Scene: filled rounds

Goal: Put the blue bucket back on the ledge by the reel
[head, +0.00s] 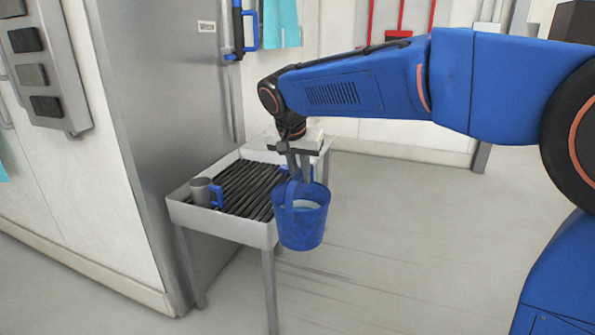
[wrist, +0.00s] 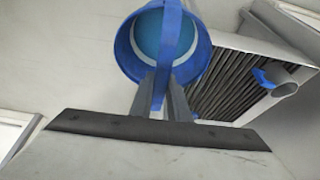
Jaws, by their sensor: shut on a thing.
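The blue bucket (head: 303,223) hangs upright from my gripper (head: 297,176), which is shut on its handle. It is at the front right side of a white slatted stand, over open floor or just past the stand's edge. In the wrist view the bucket (wrist: 150,50) shows from above, with light blue contents inside and the handle running up between my gripper's fingers (wrist: 163,92). I cannot make out a reel or a ledge by it in either view.
The white stand (head: 222,228) has dark slats and a raised rim. A grey mug with a blue handle (head: 203,192) stands on its left part. A grey metal door (head: 180,90) rises behind it. Red-handled tools (head: 398,33) hang on the back wall. The floor at right is clear.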

